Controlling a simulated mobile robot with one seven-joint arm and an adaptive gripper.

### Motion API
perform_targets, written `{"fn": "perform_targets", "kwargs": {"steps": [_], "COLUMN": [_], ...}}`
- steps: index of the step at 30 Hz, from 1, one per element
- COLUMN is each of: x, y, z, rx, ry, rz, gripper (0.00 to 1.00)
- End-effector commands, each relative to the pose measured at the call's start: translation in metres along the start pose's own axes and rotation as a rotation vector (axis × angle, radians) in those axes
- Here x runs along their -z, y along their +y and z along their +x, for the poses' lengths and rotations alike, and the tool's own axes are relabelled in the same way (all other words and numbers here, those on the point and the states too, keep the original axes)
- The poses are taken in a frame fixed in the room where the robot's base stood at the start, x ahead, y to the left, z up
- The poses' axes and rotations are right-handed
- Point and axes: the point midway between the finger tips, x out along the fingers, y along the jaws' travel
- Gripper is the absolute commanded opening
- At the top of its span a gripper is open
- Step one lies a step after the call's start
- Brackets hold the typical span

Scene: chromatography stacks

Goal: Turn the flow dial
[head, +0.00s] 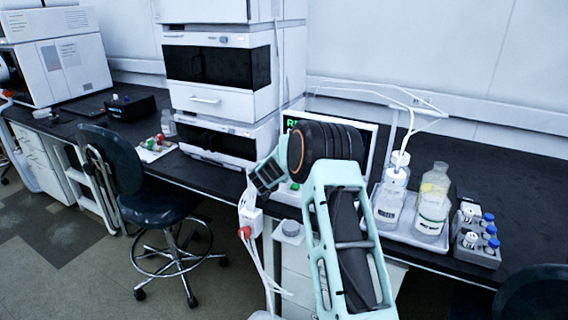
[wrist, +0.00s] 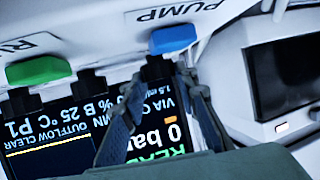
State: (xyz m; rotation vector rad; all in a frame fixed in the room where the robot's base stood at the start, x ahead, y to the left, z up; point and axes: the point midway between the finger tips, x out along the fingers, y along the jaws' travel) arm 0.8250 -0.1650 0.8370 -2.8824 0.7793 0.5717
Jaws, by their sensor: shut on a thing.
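A blue knob (wrist: 172,38) beside a PUMP label shows at the top middle of the wrist view. My gripper (wrist: 159,78) is shut there, its two fingertips at the blue knob's dark base; the exact contact is partly hidden. No label in view reads flow, so I cannot tell for certain that this knob is the flow dial. In the head view my gripper (head: 265,178) is at the left front of the instrument with the lit screen (head: 371,132), and it hides the blue knob.
A green button (wrist: 38,70) sits left of the blue knob, near a dark screen (wrist: 60,150) with upside-down text. A bottle tray (head: 410,238) and vial rack (head: 476,256) stand right of my arm. The white instrument stack (head: 215,100) stands left. A chair (head: 130,185) is on the floor.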

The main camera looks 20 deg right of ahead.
Motion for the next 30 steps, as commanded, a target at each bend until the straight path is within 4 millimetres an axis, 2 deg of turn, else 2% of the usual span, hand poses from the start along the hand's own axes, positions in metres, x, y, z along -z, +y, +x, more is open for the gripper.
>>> {"fn": "perform_targets", "kwargs": {"steps": [8, 9, 13, 23, 30], "x": [-0.002, -0.002, -0.002, 0.0, 0.0], "y": [0.0, 0.0, 0.0, 0.0, -0.001], "z": [0.0, 0.0, 0.0, -0.002, -0.027], "rx": [0.0, 0.0, 0.001, 0.001, 0.003], "ry": [-0.003, -0.003, -0.003, -0.001, 0.0], "rz": [0.0, 0.0, 0.0, -0.001, -0.004], "gripper": [0.03, 0.32, 0.45, 0.45, 0.45]}}
